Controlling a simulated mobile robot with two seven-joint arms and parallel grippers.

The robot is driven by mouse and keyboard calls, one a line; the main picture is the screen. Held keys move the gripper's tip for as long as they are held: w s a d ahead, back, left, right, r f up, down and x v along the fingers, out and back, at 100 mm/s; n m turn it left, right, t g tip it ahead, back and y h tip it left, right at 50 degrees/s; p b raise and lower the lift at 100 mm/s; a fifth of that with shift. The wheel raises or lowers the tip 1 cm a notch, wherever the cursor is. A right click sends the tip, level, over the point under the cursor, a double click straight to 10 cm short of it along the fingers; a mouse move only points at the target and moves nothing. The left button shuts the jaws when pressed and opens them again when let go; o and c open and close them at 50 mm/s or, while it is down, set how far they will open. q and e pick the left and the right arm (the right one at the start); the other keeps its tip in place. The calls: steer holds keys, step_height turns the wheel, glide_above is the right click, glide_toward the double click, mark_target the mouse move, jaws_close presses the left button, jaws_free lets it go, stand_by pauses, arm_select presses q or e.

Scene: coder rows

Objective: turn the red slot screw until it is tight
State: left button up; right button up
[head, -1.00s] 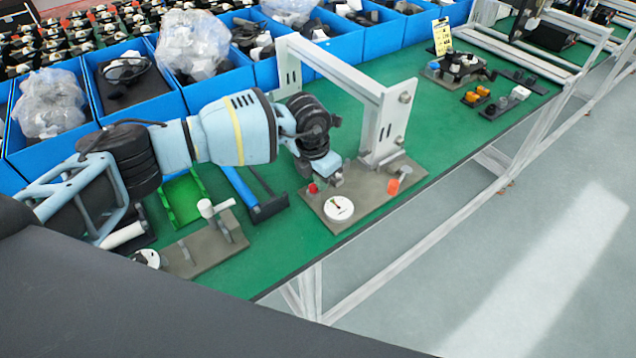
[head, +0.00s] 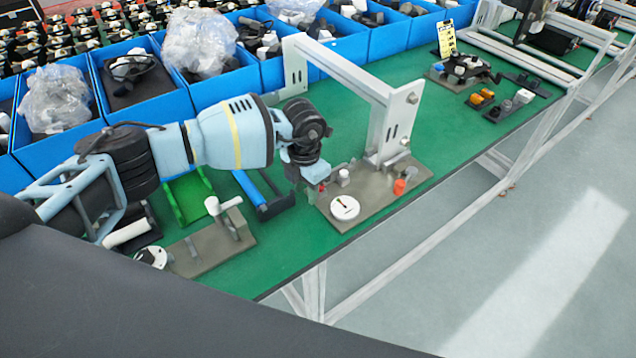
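A small red piece (head: 322,187), which looks like the red slot screw, stands at the left edge of a grey-brown plate (head: 372,205) on the green bench. My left gripper (head: 316,176) points down right at the red piece and partly covers it. I cannot tell whether the fingers touch it or how far apart they are. The plate also carries a white dial (head: 345,207) with a small pointer, a small grey post (head: 343,177) and an orange-red part (head: 399,187). The screw's slot is too small to make out. My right gripper is out of view.
A white metal frame (head: 390,120) arches over the back of the plate. Blue bins (head: 150,92) line the bench's far side. Left of the plate are a blue holder (head: 270,207), a green holder (head: 187,199) and another plate (head: 208,250) with a white handle.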

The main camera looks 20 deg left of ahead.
arm_select(q)
steer(key=shift+w+d+r, duration=0.1)
steer(key=shift+d+r, duration=0.1)
steer(key=shift+d, duration=0.1)
steer(key=shift+d+r, duration=0.1)
steer(key=shift+r, duration=0.15)
steer(key=shift+r+p, duration=0.3)
steer(key=shift+r, duration=0.95)
step_height(320, 180, up, 2)
steer(key=shift+r, duration=0.1)
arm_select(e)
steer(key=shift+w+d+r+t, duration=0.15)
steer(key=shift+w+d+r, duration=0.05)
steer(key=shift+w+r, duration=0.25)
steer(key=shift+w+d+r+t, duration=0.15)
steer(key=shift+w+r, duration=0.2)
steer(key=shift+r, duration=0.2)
